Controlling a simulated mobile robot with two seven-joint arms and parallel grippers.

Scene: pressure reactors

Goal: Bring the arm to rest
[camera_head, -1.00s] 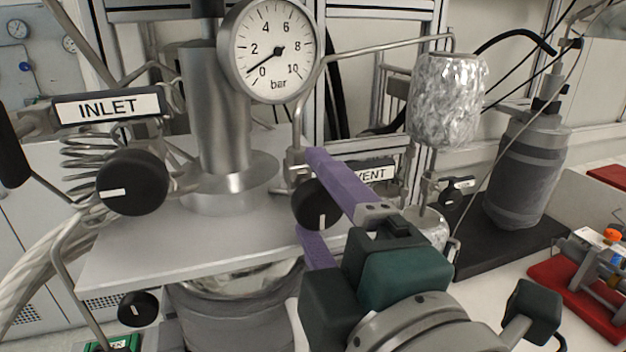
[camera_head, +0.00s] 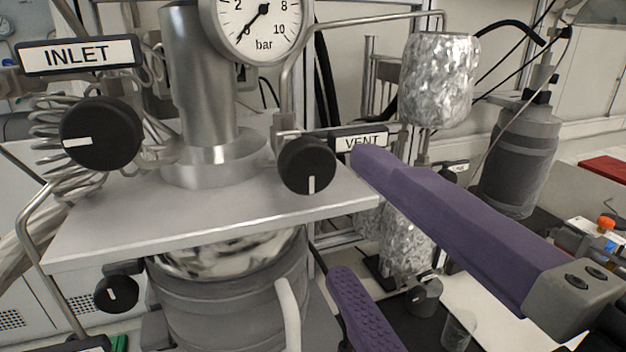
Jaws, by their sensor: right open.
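My right gripper (camera_head: 358,220) reaches in from the lower right. Its two purple fingers are spread wide apart with nothing between them. The upper fingertip is just right of the black vent knob (camera_head: 308,165), in front of the VENT label (camera_head: 360,141), and a gap shows between finger and knob. The lower finger is below the level of the steel plate (camera_head: 220,212), right of the reactor vessel (camera_head: 230,290). The vent knob's white mark points down. My left gripper is not in view.
The inlet knob (camera_head: 101,133) sits under the INLET label (camera_head: 81,55) at the left. The pressure gauge (camera_head: 262,22) reads near 0 bar. A foil-wrapped cylinder (camera_head: 439,80) and a grey bottle (camera_head: 516,160) stand at the right. A small clear beaker (camera_head: 459,330) is at the lower right.

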